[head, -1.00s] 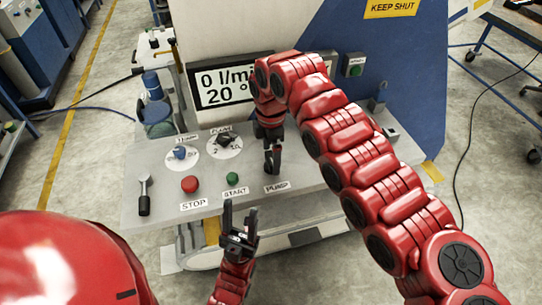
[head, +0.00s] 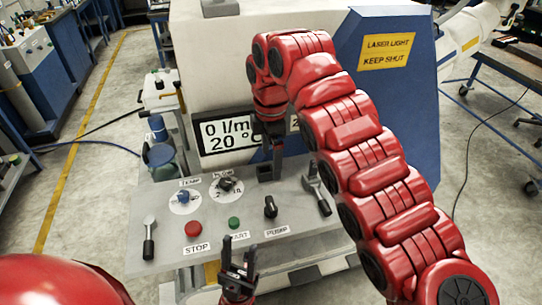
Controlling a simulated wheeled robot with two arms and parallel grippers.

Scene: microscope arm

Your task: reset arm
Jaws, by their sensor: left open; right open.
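The control panel (head: 150,200) carries a PUMP switch (head: 270,207) with a black handle, a red STOP button (head: 193,229) and a green START button (head: 234,223). Behind the panel, a display (head: 228,130) reads 0 l/m and 20 °, its right part hidden by my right arm. My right gripper (head: 277,172) is open and empty, pointing down in front of the display's lower edge. It is apart from the PUMP switch. My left gripper (head: 239,256) is open and empty, fingers up, at the panel's front edge, partly overlapping the START label.
TEMP (head: 183,197) and FLOW (head: 226,184) dials sit at the panel's back left. A black-handled tool (head: 149,240) lies at its left end, a wrench-like tool (head: 317,187) at its right.

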